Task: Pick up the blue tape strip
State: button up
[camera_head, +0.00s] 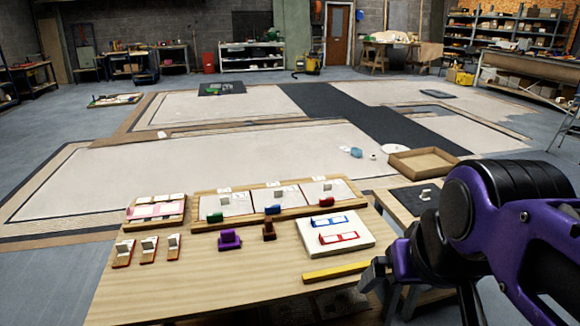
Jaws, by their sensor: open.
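A thin blue strip with pale inner panels (332,220) lies on a white board (362,238) at the right of the wooden table; it looks like the blue tape strip, but is too small to be sure. A similar red strip (338,237) lies just in front of it on the same board. My gripper (374,277) is at the table's right front edge, below and to the right of the board, apart from both strips. It is open; its fingers are small and partly hidden by my arm, and I see nothing held.
A yellow bar (337,271) lies between the board and the table's front edge. A purple holder (229,239), a brown stamp-like piece (269,229) and a long wooden tray (236,209) with small coloured blocks stand to the left. The table's front left is clear.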

aim_at(343, 219)
jog(key=i+l+u, duration=0.25)
jog(key=i, duration=0.35)
jog(key=i+l+u, duration=0.25)
jog(key=i+l, duration=0.3)
jog(key=k+u, duration=0.3)
jog(key=i+z, duration=0.25)
jog(key=i, duration=0.05)
